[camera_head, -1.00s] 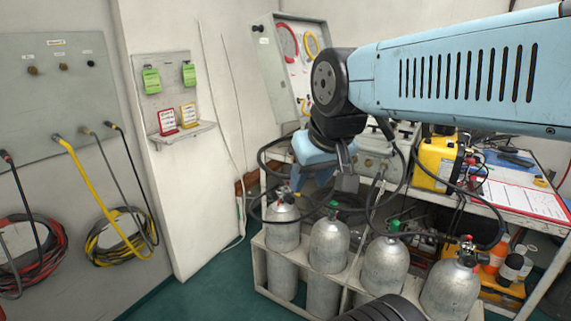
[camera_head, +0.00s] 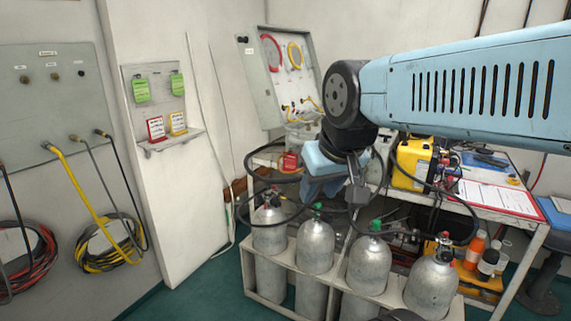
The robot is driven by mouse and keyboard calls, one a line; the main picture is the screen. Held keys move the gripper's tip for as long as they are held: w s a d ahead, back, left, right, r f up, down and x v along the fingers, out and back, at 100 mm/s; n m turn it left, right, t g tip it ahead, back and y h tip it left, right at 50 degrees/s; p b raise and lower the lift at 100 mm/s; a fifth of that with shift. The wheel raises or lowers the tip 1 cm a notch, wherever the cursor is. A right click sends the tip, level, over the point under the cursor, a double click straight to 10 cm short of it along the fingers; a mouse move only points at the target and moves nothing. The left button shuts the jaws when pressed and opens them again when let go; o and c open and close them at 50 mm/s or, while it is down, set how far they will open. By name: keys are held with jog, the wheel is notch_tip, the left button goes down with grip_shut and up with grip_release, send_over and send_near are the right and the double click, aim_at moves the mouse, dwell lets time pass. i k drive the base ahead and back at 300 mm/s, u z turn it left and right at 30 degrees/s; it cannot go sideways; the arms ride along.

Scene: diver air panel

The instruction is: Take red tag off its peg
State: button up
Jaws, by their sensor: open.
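The red tag (camera_head: 155,128), with a white printed face, is on the left of the small grey wall board (camera_head: 155,102), just above its narrow ledge. A yellow tag (camera_head: 177,122) is to its right, and two green tags (camera_head: 141,91) hang above. Whether the red tag hangs on a peg or rests on the ledge is too small to tell. My gripper (camera_head: 341,190) is open and points down, well to the right of the board, above the gas cylinders. No object shows between its fingers.
Several grey cylinders (camera_head: 316,248) stand in a pale rack below my gripper, with black hoses looping around them. A workbench with a yellow case (camera_head: 414,164) is at right. Coiled hoses (camera_head: 110,248) hang on the left wall panel. Green floor shows below the wall board.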

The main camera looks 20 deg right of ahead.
aim_at(290, 162)
jog(key=z, duration=0.05)
jog(key=i, duration=0.9)
jog(key=u, duration=0.1)
